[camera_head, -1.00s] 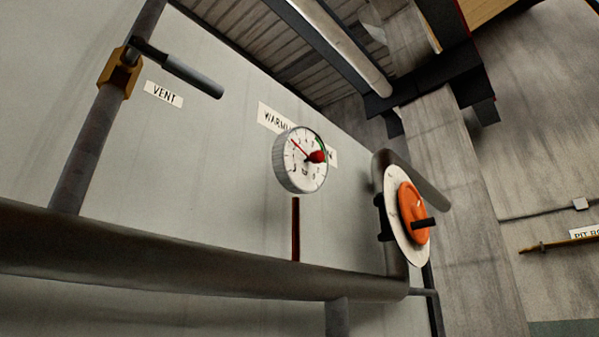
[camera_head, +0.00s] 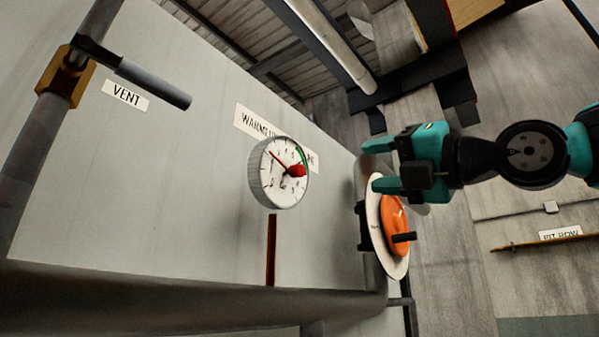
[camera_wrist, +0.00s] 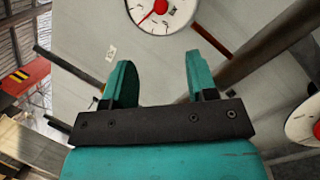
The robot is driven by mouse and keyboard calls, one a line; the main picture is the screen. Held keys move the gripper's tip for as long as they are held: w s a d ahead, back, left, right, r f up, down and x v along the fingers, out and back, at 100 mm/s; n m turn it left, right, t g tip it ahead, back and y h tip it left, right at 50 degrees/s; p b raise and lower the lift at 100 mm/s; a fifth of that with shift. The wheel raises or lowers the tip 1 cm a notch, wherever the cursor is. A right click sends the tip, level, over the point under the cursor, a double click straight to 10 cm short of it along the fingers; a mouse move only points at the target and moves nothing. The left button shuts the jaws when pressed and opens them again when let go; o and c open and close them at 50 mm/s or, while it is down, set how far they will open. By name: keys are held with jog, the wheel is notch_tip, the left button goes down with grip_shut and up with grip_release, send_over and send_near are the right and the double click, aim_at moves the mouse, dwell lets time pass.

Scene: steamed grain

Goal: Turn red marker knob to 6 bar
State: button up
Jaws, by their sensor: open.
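The red marker knob (camera_head: 296,171) sits at the centre of the round white gauge (camera_head: 278,187) on the pale wall panel. A thin red needle points to the upper left of the dial, and a green arc lies at its upper right. In the wrist view the gauge (camera_wrist: 178,14) is partly cut off at the top edge, with some red at its centre. My gripper (camera_head: 368,165) is open and empty, to the right of the gauge and apart from it in the head view. In the wrist view its two teal fingers (camera_wrist: 158,72) point towards the gauge. The dial numbers are too small to read surely.
An orange valve wheel (camera_head: 394,222) on a white disc stands just below my gripper in the head view. A thick pipe (camera_head: 190,295) runs below the gauge. A vent lever (camera_head: 150,80) is at the upper left.

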aim_at(302, 171)
jog(key=p+x, duration=1)
jog(key=x, duration=0.6)
jog(key=shift+r+p, duration=0.1)
jog(key=shift+p, duration=0.3)
jog(key=shift+w+a+p, duration=0.3)
jog(key=shift+w+a, duration=0.05)
jog(key=shift+a, duration=0.1)
jog(key=c, duration=0.9)
